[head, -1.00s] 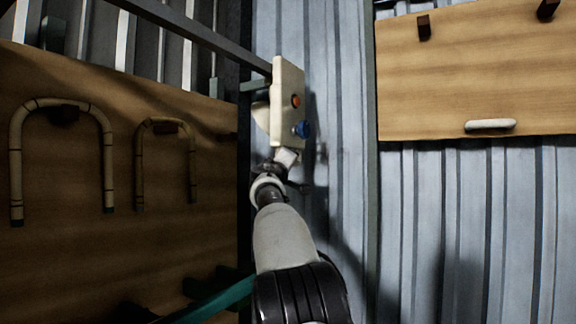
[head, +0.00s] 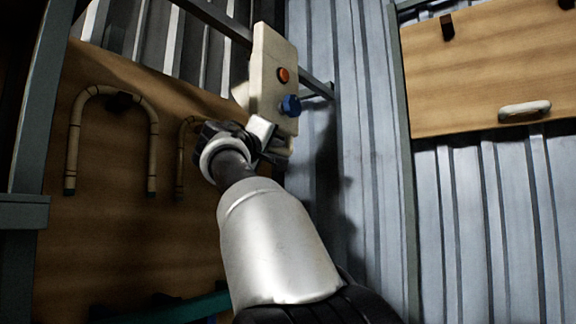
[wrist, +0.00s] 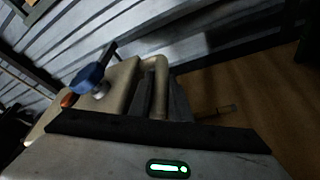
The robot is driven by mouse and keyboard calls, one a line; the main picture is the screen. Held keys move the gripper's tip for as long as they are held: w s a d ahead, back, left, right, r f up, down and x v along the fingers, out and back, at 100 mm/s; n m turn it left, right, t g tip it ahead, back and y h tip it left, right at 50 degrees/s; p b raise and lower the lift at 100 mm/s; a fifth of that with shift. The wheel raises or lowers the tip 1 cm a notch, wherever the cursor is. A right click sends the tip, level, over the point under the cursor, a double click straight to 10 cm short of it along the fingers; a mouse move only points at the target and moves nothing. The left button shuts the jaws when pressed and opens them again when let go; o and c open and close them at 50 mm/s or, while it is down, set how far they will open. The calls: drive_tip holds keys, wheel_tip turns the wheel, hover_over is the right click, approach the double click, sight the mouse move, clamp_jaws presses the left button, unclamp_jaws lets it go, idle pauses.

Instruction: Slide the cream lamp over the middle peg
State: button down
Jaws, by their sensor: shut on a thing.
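The cream lamp (head: 270,65), a flat box with an orange button and a blue knob, is held up in the air, tilted, in the head view. My gripper (head: 264,140) is at its lower end and shut on it; the fingertips are mostly hidden. In the wrist view the lamp (wrist: 120,85) shows a looped handle beside the blue knob. Dark pegs show on the right board, one at its upper left (head: 447,27). A dark peg (head: 118,101) on the left board carries a rattan hoop. I cannot tell which peg is the middle one.
The left wooden board (head: 100,240) holds a large rattan hoop (head: 72,140) and a smaller one (head: 182,160), partly behind my arm. The right board (head: 480,80) bears a white handle (head: 525,110). A metal rail (head: 215,18) runs behind the lamp.

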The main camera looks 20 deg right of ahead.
drive_tip(key=shift+s+a, duration=0.6)
drive_tip(key=shift+a, duration=0.2)
drive_tip(key=shift+r, duration=0.1)
drive_tip(key=c, duration=1.6)
unclamp_jaws()
drive_tip(key=shift+c, duration=0.2)
drive_tip(key=shift+s+a+f+b, duration=0.15)
drive_tip(key=shift+a+f+b, duration=0.05)
drive_tip(key=shift+b, duration=0.25)
drive_tip(key=b+v, duration=0.6)
drive_tip(key=v, duration=1.1)
